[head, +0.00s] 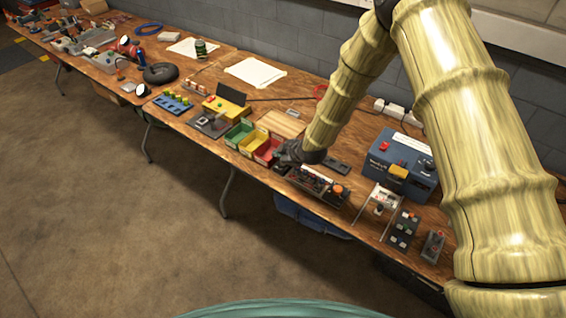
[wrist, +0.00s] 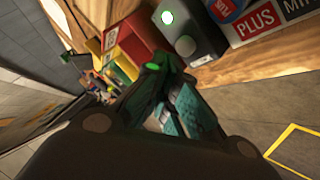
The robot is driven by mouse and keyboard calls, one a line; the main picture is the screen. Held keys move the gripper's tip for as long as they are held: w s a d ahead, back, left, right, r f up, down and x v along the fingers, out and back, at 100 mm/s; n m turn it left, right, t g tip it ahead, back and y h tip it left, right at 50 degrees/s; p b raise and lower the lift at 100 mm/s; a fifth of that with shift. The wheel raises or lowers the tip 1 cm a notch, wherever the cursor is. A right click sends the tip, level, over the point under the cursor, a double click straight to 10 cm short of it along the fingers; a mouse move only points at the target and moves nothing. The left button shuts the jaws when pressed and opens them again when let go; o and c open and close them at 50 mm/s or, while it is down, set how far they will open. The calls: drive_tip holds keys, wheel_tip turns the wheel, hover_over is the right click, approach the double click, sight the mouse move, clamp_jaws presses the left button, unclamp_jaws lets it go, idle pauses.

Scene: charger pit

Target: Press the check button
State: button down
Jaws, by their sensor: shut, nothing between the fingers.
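In the wrist view a dark grey box (wrist: 200,25) carries a round grey button (wrist: 185,46) and a lit, whitish-green lamp (wrist: 167,17). No "check" label is readable on it, so I cannot confirm that this is the check button. My gripper (wrist: 168,88) is shut and empty, its teal fingers just below the box in that picture. I cannot tell whether the fingertips touch the box. In the head view my gripper (head: 284,157) is low over the bench's front edge, beside the red bin (head: 266,151).
Green (head: 239,134) and yellow (head: 254,141) bins stand left of the red one. A labelled panel reading PLUS (wrist: 258,22) adjoins the box. A blue tester (head: 400,160) and a small rack (head: 378,204) stand to the right on the wooden bench (head: 205,82). The floor in front is clear.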

sight(281, 164)
drive_tip(key=shift+r+p, duration=1.05)
drive_tip(key=shift+r, duration=1.45)
drive_tip(key=shift+f, duration=0.1)
